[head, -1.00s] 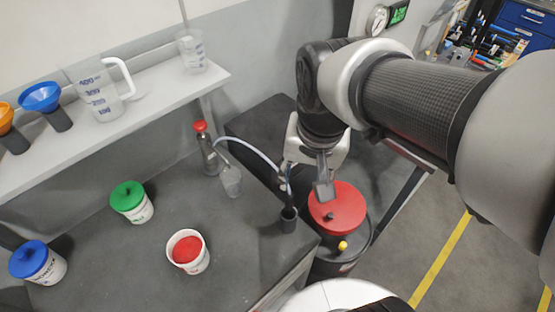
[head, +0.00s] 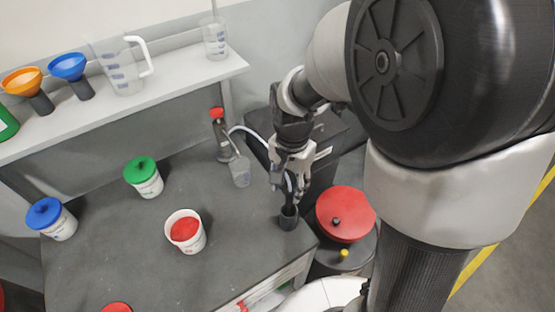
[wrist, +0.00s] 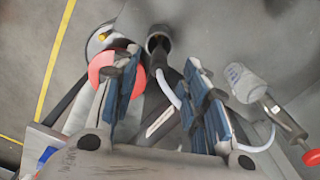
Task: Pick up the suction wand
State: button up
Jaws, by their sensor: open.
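The suction wand (wrist: 172,80) is a dark rod with a pale hose. It stands in a small black holder (head: 288,218) near the right end of the dark workbench. The holder's round mouth (wrist: 158,40) also shows at the top of the wrist view. My gripper (head: 288,182) points down just above the holder, at the wand's upper part. In the wrist view my gripper (wrist: 162,72) is open, with one finger on each side of the wand. I cannot tell whether either finger touches it. My fingers hide part of the wand in the head view.
The hose runs to a red-capped bottle (head: 219,130) beside a clear cup (head: 240,172). A red-lidded drum (head: 346,213) stands right of the bench. White tubs with green (head: 141,169), blue (head: 45,212) and red tops stand left. A shelf (head: 120,105) holds jugs and funnels.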

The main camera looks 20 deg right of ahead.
aim_at(290, 198)
jog(key=shift+w+d+f+b, duration=0.1)
jog(key=shift+f+b, duration=0.5)
jog(key=shift+f, duration=1.2)
jog(key=shift+w+d+f+b, duration=0.1)
jog(key=shift+f+b, duration=0.45)
jog(key=shift+f, duration=1.2)
jog(key=shift+s+r, duration=0.1)
jog(key=shift+c, duration=0.2)
grip_shut()
